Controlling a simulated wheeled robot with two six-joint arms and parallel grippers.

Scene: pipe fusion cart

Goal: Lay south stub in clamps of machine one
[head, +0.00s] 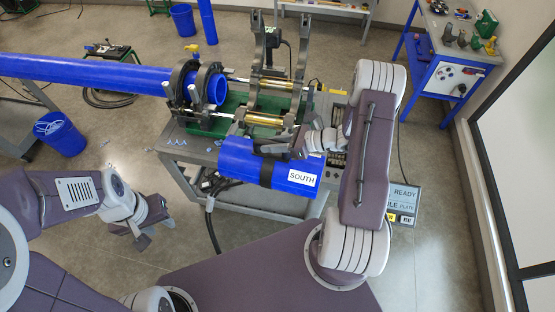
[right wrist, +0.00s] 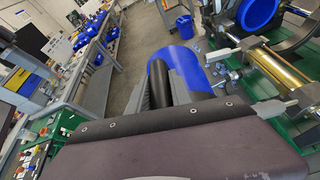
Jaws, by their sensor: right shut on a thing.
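The south stub (head: 240,158) is a short blue pipe with a black band and a white SOUTH label, in the head view. My right gripper (head: 268,165) is shut on it around the band and holds it at the front edge of the cart. The stub (right wrist: 181,75) also shows beyond the gripper in the right wrist view. Machine one (head: 245,103) stands behind the stub. Its right-hand clamps (head: 265,45) stand open and empty; its left-hand clamps (head: 180,75) are around a long blue pipe (head: 90,72). My left gripper (head: 142,240) hangs empty at lower left, its fingers apart.
The cart (head: 190,150) has small blue-grey scraps on its top. A blue bucket (head: 60,135) stands at left. A blue workbench (head: 440,55) is at upper right, and a READY sign (head: 404,203) is right of my right arm.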

